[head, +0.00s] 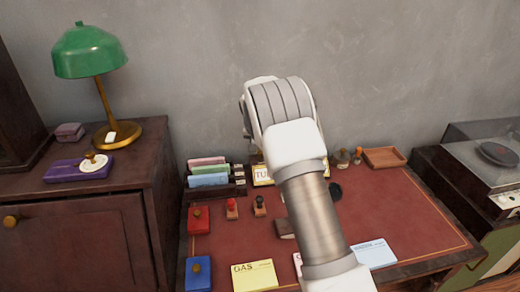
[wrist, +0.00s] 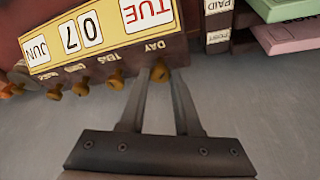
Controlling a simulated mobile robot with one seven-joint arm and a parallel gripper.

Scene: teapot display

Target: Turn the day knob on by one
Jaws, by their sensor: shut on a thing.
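The calendar box (wrist: 70,40) appears upside down in the wrist view, with a yellow front whose cards read TUE, 07 and JUN. A part of it reading TU (head: 263,174) shows in the head view, left of my arm. The brass day knob (wrist: 160,72) sits below the DAY label, between the fingertips of my gripper (wrist: 159,78). My gripper is shut on this knob, one finger on each side. In the head view my arm hides the fingers and most of the calendar.
Other brass knobs (wrist: 82,88) line the calendar edge close beside the fingers. A card rack (head: 212,182) stands left of the calendar. Stamps (head: 232,208), a red box (head: 199,220) and a GAS card (head: 254,275) lie on the desk. A wooden tray (head: 384,158) sits at the right.

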